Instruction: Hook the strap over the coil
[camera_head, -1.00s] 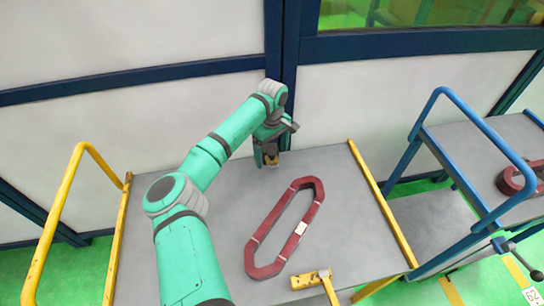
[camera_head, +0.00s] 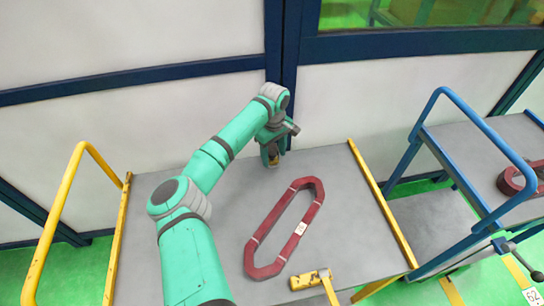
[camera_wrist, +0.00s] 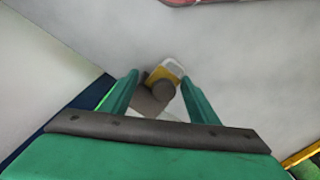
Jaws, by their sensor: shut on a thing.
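The coil (camera_head: 257,233) is a dark red, elongated ring with pale bands, lying flat on the grey cart top. A bit of it shows at the top edge of the wrist view (camera_wrist: 190,2). My gripper (camera_head: 273,155) is over the far part of the cart, behind the coil and to its left, apart from it. In the wrist view its two green fingers (camera_wrist: 156,92) are shut on a small yellow, white and grey piece (camera_wrist: 173,68), which appears to be the strap. Its full shape is hidden, and only a little shows in the head view (camera_head: 274,162).
The grey cart top (camera_head: 345,200) has yellow side rails. A yellow handle piece (camera_head: 312,279) is at its near edge, close to the coil. A white wall (camera_head: 130,120) stands behind. A blue-railed cart (camera_head: 470,140) with another red coil (camera_head: 515,178) is at the right.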

